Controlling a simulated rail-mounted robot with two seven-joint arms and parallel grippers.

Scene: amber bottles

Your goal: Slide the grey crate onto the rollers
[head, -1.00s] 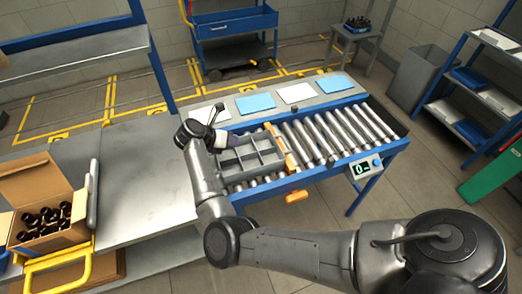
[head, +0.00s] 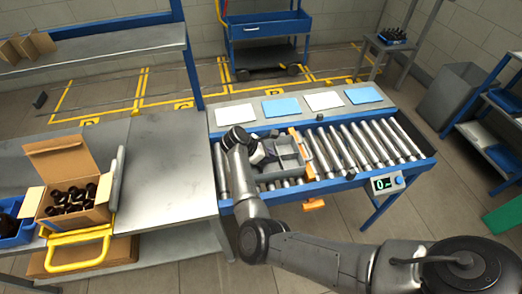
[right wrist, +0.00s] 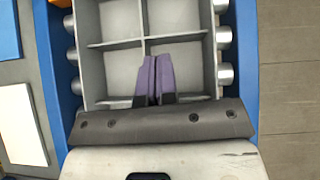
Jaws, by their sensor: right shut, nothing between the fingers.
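The grey crate (head: 287,168), with several empty compartments, sits on the rollers (head: 350,145) of the blue-framed conveyor. Its right side lies beside an orange bar (head: 304,157) across the rollers; I cannot tell whether they touch. My right gripper (head: 262,152) is at the crate's left part and hides some of it. In the right wrist view, its purple fingers (right wrist: 153,79) are shut together with nothing between them, seen over the near compartments of the crate (right wrist: 118,68). The crate's near wall is hidden behind the gripper. My left gripper is out of view.
A metal table (head: 170,160) adjoins the conveyor's left end, with an open cardboard box (head: 98,212) of amber bottles on it. White and blue sheets (head: 282,106) lie on the ledge behind the rollers. A display (head: 381,184) is on the front rail. The rollers right of the bar are clear.

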